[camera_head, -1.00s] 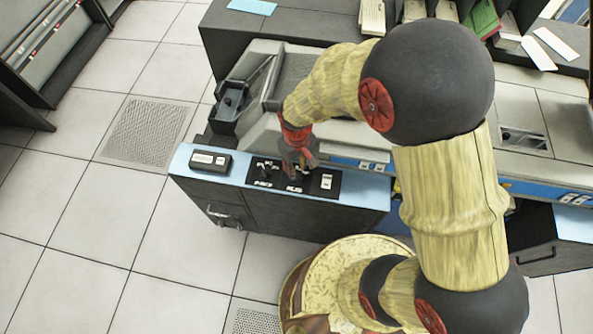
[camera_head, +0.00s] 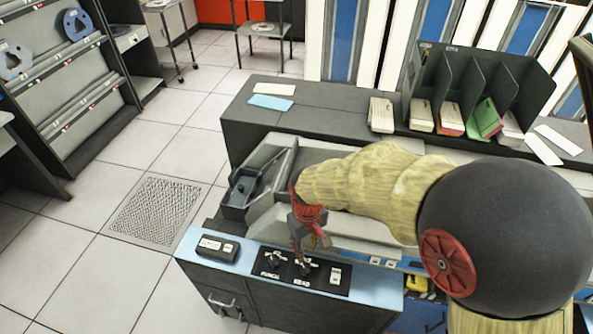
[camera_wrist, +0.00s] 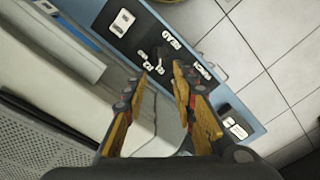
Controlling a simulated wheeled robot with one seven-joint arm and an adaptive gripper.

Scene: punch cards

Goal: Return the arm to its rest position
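My gripper (camera_head: 300,250) is just above the blue-topped control console (camera_head: 367,281), over its black switch panel (camera_head: 323,286). In the wrist view my gripper (camera_wrist: 158,82) has its two yellow-sided fingers spread, with nothing between them. The panel's READ lever (camera_head: 306,265) and PUNCH lever (camera_head: 272,257) stand near the fingertips. The black panel (camera_wrist: 137,35) also shows beyond the fingers in the wrist view. Whether a fingertip touches a lever is hard to tell.
A black box with white buttons (camera_head: 217,247) sits left of the panel. Card stacks (camera_head: 381,114) and an upright card rack (camera_head: 480,75) stand on the grey machine top behind. Open tiled floor (camera_head: 120,270) lies to the left.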

